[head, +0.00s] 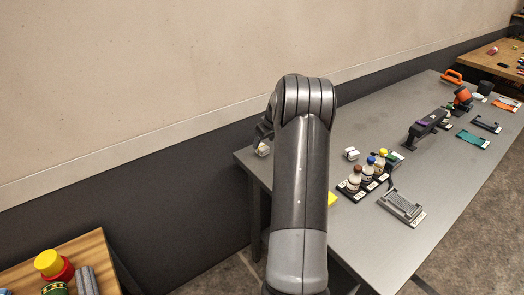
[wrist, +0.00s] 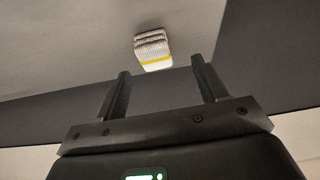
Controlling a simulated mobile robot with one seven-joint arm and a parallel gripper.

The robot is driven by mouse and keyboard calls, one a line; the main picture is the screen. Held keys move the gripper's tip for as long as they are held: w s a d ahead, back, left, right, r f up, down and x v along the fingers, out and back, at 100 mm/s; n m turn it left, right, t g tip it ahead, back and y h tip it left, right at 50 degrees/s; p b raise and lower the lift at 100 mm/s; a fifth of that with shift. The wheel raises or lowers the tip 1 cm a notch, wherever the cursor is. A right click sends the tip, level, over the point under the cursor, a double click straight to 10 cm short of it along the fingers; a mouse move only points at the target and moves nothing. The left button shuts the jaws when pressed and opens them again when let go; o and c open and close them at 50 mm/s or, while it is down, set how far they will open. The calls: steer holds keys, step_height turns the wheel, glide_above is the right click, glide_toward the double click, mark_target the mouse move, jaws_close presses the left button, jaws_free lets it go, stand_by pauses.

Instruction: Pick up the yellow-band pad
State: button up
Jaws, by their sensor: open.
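The yellow-band pad (wrist: 153,50) is a small white, ribbed stack with a yellow band around it. In the wrist view it lies on the grey table, beyond my fingertips and between their lines. My gripper (wrist: 160,66) is open and empty, its two dark fingers apart and not touching the pad. In the head view my gripper (head: 263,136) is mostly hidden behind my arm at the table's left end. A small whitish thing (head: 262,149) just below it there appears to be the pad; its band cannot be made out.
The grey table (head: 375,120) runs along the wall. A second small white item (head: 351,154) sits right of my arm. Nearby stand a rack of capped bottles (head: 368,178) and a grey brush-like tool (head: 402,207). A wooden table (head: 95,255) is at lower left.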

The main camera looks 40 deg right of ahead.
mark_target(263, 147)
steer(key=shift+d+x, duration=0.2)
steer(key=shift+x, duration=1.15)
steer(key=shift+d+x, duration=0.2)
steer(key=shift+x, duration=1.15)
steer(key=shift+s, duration=0.1)
steer(key=shift+c, duration=0.5)
steer(key=c, duration=0.9)
